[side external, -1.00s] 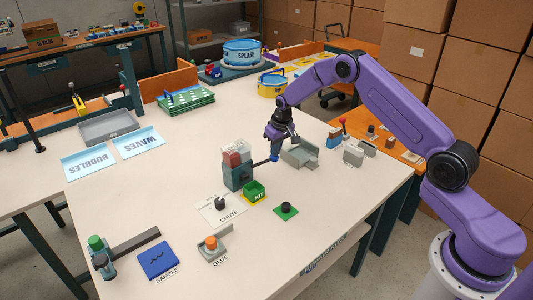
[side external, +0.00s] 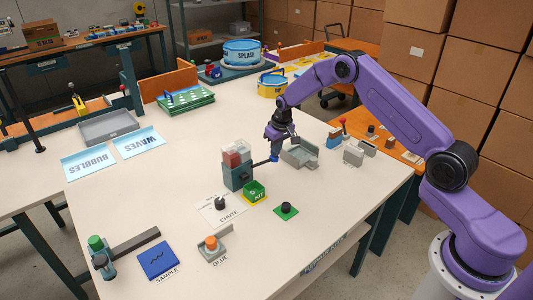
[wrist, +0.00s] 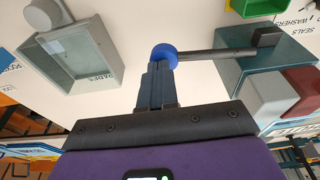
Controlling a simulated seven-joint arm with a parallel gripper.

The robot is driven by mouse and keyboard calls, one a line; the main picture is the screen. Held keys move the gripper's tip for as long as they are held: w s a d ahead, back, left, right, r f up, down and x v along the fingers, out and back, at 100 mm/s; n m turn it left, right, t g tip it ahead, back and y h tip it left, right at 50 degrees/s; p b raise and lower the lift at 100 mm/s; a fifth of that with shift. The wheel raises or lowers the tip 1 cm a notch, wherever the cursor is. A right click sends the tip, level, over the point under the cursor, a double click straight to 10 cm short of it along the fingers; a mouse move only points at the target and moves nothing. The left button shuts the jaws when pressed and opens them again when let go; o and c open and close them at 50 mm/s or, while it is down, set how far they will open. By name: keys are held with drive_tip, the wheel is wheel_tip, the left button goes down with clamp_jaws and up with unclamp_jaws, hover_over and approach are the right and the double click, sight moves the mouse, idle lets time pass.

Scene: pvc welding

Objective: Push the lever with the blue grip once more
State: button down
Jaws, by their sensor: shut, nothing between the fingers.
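The lever's blue grip (side external: 274,158) sits at the end of a dark rod that sticks out from the dispenser (side external: 236,178), a teal block with red and grey bins on top. In the wrist view the blue grip (wrist: 164,53) is right at the tips of my gripper (wrist: 158,72), and the dark rod (wrist: 215,54) runs right to the dispenser. My gripper (side external: 277,149) is shut and empty, pointing down at the grip. It looks touching or almost touching; I cannot tell which.
A green kit box (side external: 254,192) stands by the dispenser's front. A grey tray (side external: 301,153) lies close to the right of my gripper. The table's middle left is clear.

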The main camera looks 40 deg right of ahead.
wheel_tip(320, 180, up, 7)
idle(1.2)
idle(0.4)
drive_tip(key=s+a+r+n, duration=0.2)
drive_tip(key=s+a+r, duration=0.2)
drive_tip(key=s+a, duration=0.25)
drive_tip(key=s+a+r+n+g, duration=0.1)
drive_tip(key=s+a+r+n, duration=0.15)
drive_tip(key=s+a, duration=0.4)
drive_tip(key=s+a+r+n, duration=0.2)
drive_tip(key=s+a+r, duration=0.25)
drive_tip(key=s, duration=0.35)
drive_tip(key=s+d+r+n, duration=0.1)
drive_tip(key=s+d+n, duration=0.1)
drive_tip(key=s, duration=1.1)
drive_tip(key=s+d+n+g, duration=0.1)
drive_tip(key=s+d+n, duration=0.2)
drive_tip(key=s, duration=1.1)
drive_tip(key=shift+d+r+n, duration=0.3)
drive_tip(key=shift+r+n, duration=0.1)
drive_tip(key=shift+n, duration=0.15)
